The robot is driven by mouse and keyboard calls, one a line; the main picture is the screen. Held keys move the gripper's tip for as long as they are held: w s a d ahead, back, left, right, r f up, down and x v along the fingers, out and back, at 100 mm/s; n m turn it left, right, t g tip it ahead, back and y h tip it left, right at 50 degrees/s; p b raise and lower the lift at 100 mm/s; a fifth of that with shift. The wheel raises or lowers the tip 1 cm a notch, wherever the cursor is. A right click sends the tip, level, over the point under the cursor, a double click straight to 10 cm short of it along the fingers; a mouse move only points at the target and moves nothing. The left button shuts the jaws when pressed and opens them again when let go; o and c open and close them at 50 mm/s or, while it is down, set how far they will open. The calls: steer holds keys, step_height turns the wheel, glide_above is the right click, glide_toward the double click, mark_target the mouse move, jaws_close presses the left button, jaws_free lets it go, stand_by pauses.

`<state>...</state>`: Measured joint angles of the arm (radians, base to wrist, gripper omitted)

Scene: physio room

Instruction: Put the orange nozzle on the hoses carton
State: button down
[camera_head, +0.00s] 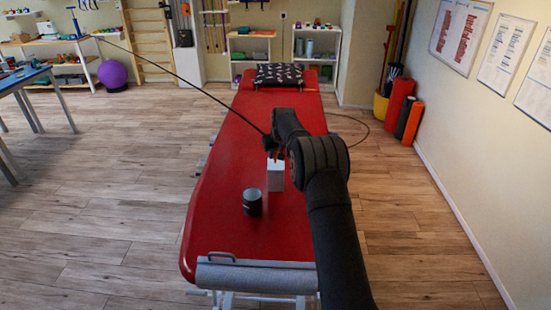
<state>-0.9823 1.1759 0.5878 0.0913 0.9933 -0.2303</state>
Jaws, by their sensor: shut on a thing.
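My gripper (271,146) is over the middle of the red treatment table (228,208), seen from behind my arm. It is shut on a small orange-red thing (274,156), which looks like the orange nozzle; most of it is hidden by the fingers. Just below stands a white upright carton (276,182), likely the hoses carton; no label can be read. The nozzle is at or just above the carton's top; I cannot tell whether they touch.
A dark cylindrical can (252,202) stands on the table, left of and nearer than the carton. A grey roll (255,276) lies across the near end. A dark patterned pillow (279,75) lies at the far end. A thin black cable runs from upper left towards my gripper.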

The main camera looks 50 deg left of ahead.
steer(key=shift+f, duration=1.1)
steer(key=shift+f, duration=0.15)
steer(key=c, duration=1.2)
jaws_free()
steer(key=shift+c, duration=0.2)
steer(key=v, duration=1.2)
